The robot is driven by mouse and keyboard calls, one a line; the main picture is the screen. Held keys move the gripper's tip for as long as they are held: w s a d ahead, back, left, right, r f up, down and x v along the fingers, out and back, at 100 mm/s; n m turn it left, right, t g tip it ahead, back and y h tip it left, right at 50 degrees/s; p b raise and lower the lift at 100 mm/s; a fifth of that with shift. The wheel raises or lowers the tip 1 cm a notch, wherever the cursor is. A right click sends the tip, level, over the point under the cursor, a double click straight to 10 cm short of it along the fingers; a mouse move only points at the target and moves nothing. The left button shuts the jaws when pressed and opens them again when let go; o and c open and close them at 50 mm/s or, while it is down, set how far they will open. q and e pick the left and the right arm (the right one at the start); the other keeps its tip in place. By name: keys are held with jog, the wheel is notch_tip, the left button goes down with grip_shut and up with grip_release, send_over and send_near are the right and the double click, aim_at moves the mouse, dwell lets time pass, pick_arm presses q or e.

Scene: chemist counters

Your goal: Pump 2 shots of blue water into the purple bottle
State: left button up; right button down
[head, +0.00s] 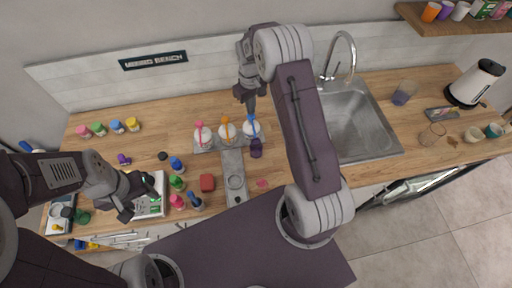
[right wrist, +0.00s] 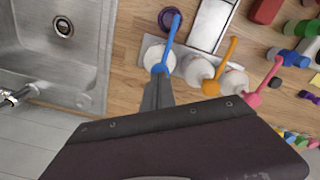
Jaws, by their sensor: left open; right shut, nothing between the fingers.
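Three white pump bottles stand in a row on the counter, with pink (head: 199,126), orange (head: 226,122) and blue (head: 250,119) pump heads. The purple bottle (head: 256,149) stands upright just in front of the blue-headed one. My right gripper (head: 250,106) is shut and empty, pointing down just above the blue pump head. In the right wrist view, its fingertips (right wrist: 158,78) are at the base of the blue pump head (right wrist: 170,42); contact cannot be told. A dark round shape lies beneath the blue spout's tip. My left gripper (head: 137,197) is open over the left counter.
A grey stand (head: 233,165) is left of the purple bottle. A red block (head: 207,183) and several small coloured bottles (head: 177,183) stand further left. The sink (head: 362,130) is to the right. Counter between the purple bottle and sink is mostly clear.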

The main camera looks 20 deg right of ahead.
jog(key=shift+w, duration=0.1)
dwell(0.3)
notch_tip(320, 180, up, 6)
jog(key=p, duration=0.5)
dwell(0.4)
